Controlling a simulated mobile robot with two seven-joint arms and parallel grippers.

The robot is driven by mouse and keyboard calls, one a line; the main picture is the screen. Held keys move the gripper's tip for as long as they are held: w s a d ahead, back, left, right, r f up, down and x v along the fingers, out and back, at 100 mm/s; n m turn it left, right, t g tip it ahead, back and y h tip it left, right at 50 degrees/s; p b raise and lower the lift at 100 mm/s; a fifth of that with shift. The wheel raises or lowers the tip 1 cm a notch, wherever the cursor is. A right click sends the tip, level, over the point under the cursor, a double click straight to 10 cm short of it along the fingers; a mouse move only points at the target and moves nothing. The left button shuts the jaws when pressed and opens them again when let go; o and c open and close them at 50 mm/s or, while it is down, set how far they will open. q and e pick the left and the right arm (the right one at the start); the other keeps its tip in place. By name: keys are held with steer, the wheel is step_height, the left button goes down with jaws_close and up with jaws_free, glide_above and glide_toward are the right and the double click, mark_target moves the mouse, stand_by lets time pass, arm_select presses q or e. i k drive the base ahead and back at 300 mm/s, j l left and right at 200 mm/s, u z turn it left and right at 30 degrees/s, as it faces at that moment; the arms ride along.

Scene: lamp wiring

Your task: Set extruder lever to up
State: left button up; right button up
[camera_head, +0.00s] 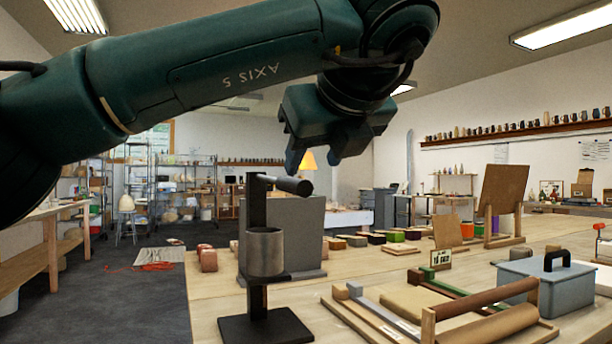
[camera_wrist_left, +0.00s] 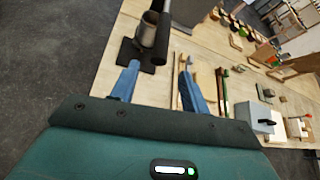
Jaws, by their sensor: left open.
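The extruder is a black stand with a flat base (camera_head: 266,328), an upright post and a grey metal cylinder (camera_head: 265,252) on its front. Its lever (camera_head: 292,185) sticks out from the post's top to the right, roughly level, ending in a thick dark grip. My left gripper (camera_head: 317,160) is open and empty, pointing down just above the lever's grip end in the head view. In the left wrist view the blue fingers (camera_wrist_left: 158,78) are apart, with the extruder's cylinder (camera_wrist_left: 148,30) and dark lever beyond them. Exact clearance is hard to tell. My right gripper is not in view.
A grey slab (camera_head: 308,235) stands right behind the extruder on the wooden table. A roller and board rig (camera_head: 490,318) and a grey-blue box (camera_head: 547,288) lie to the right. Small coloured blocks line the table behind. Air above the table is free.

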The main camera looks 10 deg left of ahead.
mark_target(276, 181)
steer(key=k+l, duration=0.7)
steer(key=k, duration=0.2)
